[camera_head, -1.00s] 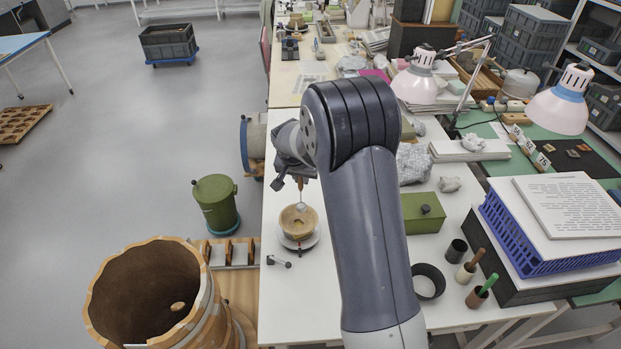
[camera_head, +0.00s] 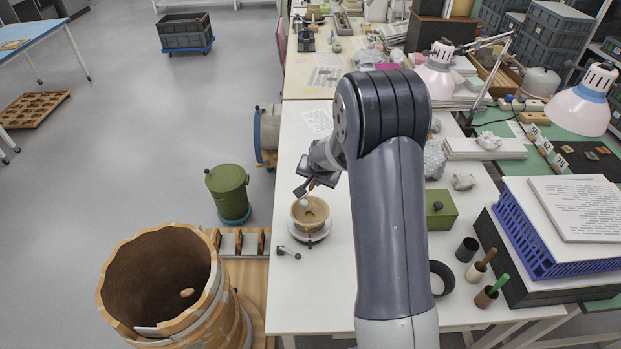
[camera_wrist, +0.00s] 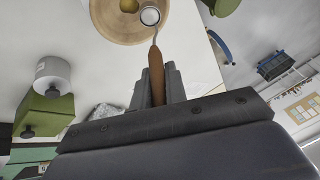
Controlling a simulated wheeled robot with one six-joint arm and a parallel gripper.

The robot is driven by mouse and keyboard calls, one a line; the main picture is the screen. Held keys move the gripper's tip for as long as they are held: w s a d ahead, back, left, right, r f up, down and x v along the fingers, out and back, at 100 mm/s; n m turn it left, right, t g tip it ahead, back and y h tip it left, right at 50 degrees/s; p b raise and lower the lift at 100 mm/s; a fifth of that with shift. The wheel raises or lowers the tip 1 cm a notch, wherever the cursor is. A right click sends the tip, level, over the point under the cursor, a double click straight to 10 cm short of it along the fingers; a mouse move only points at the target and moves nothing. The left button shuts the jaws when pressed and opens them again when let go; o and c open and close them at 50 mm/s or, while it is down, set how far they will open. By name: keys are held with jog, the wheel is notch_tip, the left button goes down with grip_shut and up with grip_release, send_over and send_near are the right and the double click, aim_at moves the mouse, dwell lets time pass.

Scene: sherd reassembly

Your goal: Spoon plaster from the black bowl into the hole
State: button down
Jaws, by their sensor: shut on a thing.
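My gripper (camera_wrist: 158,88) is shut on the brown handle of a spoon (camera_wrist: 156,62). The spoon's round end looks pale inside a dark rim; I cannot tell for sure whether it holds plaster. The wrist view shows this vessel (camera_wrist: 108,22) cut off at the top, with an ochre patch inside. I cannot make out the hole. The black bowl (camera_head: 446,272) is partly hidden behind my arm.
A green box (camera_head: 441,210), a dark cup (camera_head: 467,250) and two tool-handled pots stand right of my arm. A small dark-knobbed tool (camera_head: 288,252) lies left of the vessel. A large wooden-looking tub (camera_head: 165,275) stands at the lower left. The front white tabletop is mostly clear.

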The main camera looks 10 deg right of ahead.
jog(key=b, duration=0.2)
jog(key=shift+s+d+f+b, duration=0.1)
jog(key=shift+d+f+b, duration=0.2)
jog(key=shift+f, duration=0.1)
jog(key=s+d+f+t+y+b, duration=0.1)
jog(key=t+b, duration=0.1)
jog(key=b, duration=1.3)
jog(key=shift+s+d+f+m+y+b, duration=0.25)
jog(key=shift+s+d+m+y+b, duration=0.05)
jog(key=shift+d+m+y+b, duration=0.1)
jog(key=s+d+f+t+y+b, duration=0.1)
jog(key=b, duration=0.9)
jog(key=shift+s+d+t+y+b, duration=0.2)
jog(key=shift+t+y+b, duration=0.1)
jog(key=shift+t+b, duration=0.1)
jog(key=shift+s+d+f+m+b, duration=0.2)
jog(key=shift+m+b, duration=0.1)
jog(key=shift+b, duration=0.95)
jog(key=shift+s+d+f+t+y+b, duration=0.1)
jog(key=shift+s+d+t+y+b, duration=0.2)
jog(key=shift+b, duration=0.95)
jog(key=f+t+b, duration=0.1)
jog(key=b, duration=0.3)
jog(key=d+f+t+y+b, duration=0.1)
jog(key=b, duration=0.4)
jog(key=s+f+m+t+y+b, duration=0.1)
jog(key=b, duration=0.4)
jog(key=shift+s+d, duration=0.1)
jog(key=shift+d, duration=0.2)
jog(key=shift+b, duration=0.55)
